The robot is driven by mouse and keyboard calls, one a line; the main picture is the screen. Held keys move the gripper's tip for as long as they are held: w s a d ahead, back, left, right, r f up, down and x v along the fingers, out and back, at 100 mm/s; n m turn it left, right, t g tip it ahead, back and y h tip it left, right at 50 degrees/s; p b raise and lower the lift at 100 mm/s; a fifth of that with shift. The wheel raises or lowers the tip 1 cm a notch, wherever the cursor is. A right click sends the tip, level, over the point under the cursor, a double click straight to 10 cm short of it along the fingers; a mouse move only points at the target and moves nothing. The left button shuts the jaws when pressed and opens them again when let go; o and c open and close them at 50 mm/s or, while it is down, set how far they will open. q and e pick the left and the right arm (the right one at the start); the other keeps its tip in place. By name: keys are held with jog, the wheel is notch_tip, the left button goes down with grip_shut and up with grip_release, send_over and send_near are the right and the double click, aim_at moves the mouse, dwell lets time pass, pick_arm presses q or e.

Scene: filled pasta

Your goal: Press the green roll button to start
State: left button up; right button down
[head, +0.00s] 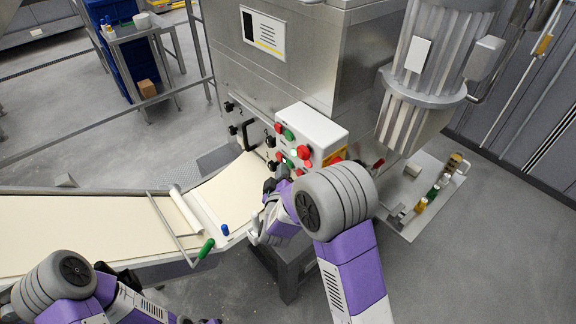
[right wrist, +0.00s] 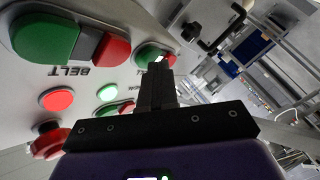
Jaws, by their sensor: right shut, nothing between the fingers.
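The white control box (head: 312,128) on the machine's front carries several green and red buttons. In the right wrist view, the fingers of my right gripper (right wrist: 158,66) are shut and empty. Their tips overlap a green button (right wrist: 146,54) beside a partly hidden label ending in "LL". I cannot tell whether they touch it. In the head view my right gripper (head: 272,182) is just below the box, partly hidden by my arm. Larger green (right wrist: 45,35) and red (right wrist: 110,55) buttons sit by the "BELT" label. My left arm is at the lower left; its fingers are out of frame.
A belt with a pale dough sheet (head: 80,233) runs left from the machine. A motor housing (head: 425,75) stands right of the box. A side table (head: 140,32) is at the upper left.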

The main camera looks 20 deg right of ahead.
jog(key=shift+s+a, duration=0.25)
jog(key=shift+a, duration=0.35)
jog(key=a, duration=0.1)
jog(key=s+a, duration=0.1)
jog(key=a, duration=0.2)
jog(key=shift+s+a, duration=0.35)
dwell(0.5)
jog(key=s+f+m+g+y, duration=0.1)
jog(key=s+f+g+y, duration=0.2)
jog(key=f, duration=0.7)
jog(key=s+f+m+g+y, duration=0.1)
jog(key=s+f+g+y, duration=0.15)
jog(key=f, duration=0.65)
jog(key=s+a+f+m+g+y, duration=0.2)
jog(key=s+f+g, duration=0.3)
jog(key=s, duration=0.5)
jog(key=s+a+f+m+g+y, duration=0.2)
jog(key=s+f, duration=0.4)
jog(key=s, duration=0.5)
jog(key=m+g+y, duration=0.1)
jog(key=g, duration=0.1)
jog(key=shift+s+a+m+g+y, duration=0.2)
jog(key=shift+m+g+y, duration=0.1)
jog(key=shift+g+y, duration=0.05)
